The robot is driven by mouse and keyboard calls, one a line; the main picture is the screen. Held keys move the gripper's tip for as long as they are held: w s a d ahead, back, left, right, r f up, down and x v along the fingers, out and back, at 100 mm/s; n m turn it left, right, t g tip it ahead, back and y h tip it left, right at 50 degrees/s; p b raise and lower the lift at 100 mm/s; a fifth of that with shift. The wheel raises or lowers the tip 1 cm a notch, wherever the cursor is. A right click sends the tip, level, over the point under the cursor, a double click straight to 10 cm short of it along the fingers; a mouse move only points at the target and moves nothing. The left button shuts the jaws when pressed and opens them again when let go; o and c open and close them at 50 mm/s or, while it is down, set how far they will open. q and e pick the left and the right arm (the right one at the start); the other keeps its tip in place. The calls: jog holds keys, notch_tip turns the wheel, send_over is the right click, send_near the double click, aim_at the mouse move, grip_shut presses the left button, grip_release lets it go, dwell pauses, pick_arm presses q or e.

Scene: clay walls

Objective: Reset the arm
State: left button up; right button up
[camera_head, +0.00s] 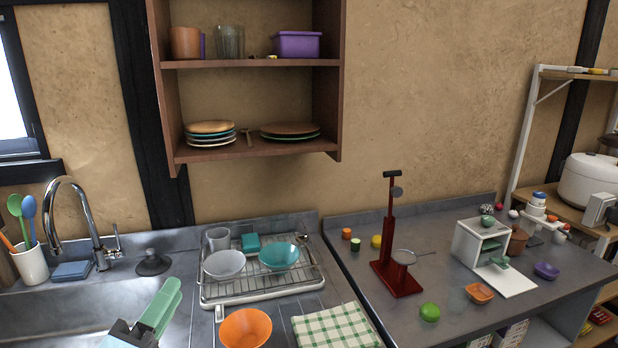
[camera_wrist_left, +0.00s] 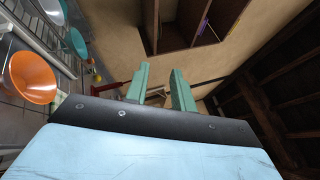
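My left gripper (camera_head: 168,296) is at the lower left of the head view, above the front of the counter by the sink. Its pale green fingers point up and away from me. In the left wrist view my left gripper (camera_wrist_left: 160,80) shows its two fingers apart with nothing between them, so it is open and empty. The rest of my left arm is mostly out of the head view. My right arm and gripper do not show in either view.
A dish rack (camera_head: 262,292) with bowls and an orange bowl (camera_head: 246,328) stand right of my left gripper. The sink (camera_head: 70,316) and faucet (camera_head: 78,205) are left. A wall shelf (camera_head: 255,150) holds plates. A red stand (camera_head: 392,250) is on the right counter.

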pick_arm(q)
jog(key=s+a+f+n+g+y, duration=0.3)
jog(key=f+n+g+y, duration=0.15)
jog(key=f+n, duration=0.4)
jog(key=s+a+f+n+g+y, duration=0.3)
jog(key=s+f+n+g, duration=0.15)
jog(key=f+n, duration=0.4)
jog(key=s+d+f+n+g+h, duration=0.35)
jog(key=s+f+n+g, duration=0.25)
jog(key=s+f+g, duration=0.5)
notch_tip(320, 180, down, 22)
jog(key=s+t+y, duration=0.1)
jog(key=s+t, duration=0.1)
jog(key=s, duration=0.1)
jog(key=s+a+f, duration=0.2)
jog(key=s+f, duration=0.6)
jog(key=s+a+f+m+g, duration=0.1)
jog(key=s+a+f, duration=0.1)
jog(key=s+f, duration=0.6)
jog(key=shift+a+g+y, duration=0.3)
jog(key=shift+s, duration=0.1)
